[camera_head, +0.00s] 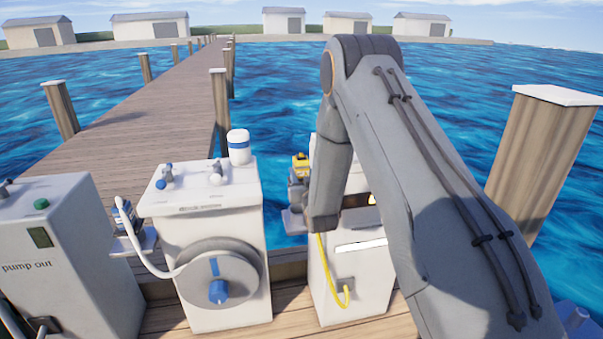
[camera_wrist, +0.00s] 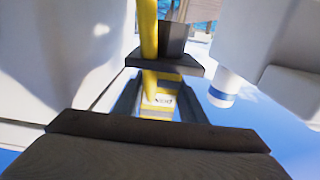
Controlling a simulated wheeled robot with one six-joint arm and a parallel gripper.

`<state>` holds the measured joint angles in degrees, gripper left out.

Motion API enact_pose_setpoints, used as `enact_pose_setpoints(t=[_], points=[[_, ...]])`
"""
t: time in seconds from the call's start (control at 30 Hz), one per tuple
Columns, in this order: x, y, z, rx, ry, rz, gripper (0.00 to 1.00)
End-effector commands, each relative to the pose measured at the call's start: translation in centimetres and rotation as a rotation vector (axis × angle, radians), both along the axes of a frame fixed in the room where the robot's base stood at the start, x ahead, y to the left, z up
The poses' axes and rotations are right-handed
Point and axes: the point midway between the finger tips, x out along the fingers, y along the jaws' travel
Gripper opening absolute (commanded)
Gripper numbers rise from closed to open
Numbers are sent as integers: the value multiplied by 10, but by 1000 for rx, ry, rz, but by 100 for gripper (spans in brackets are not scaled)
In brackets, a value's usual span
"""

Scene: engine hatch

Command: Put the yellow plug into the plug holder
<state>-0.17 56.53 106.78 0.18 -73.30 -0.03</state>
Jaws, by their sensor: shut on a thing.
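The yellow cable (camera_head: 345,296) hangs down the right pedestal (camera_head: 372,288). The middle white pedestal (camera_head: 215,215) carries a hose reel (camera_head: 212,272) and a white jar (camera_head: 238,147). A grey pump-out cabinet (camera_head: 75,260) stands at left. Water lies behind.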

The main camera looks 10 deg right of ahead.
Motion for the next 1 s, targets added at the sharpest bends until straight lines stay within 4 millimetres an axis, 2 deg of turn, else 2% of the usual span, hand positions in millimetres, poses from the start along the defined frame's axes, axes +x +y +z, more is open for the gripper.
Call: enact_pose_setpoints(t=[1.0], points=[[0, 0, -66, 0, -1, 0, 6]])
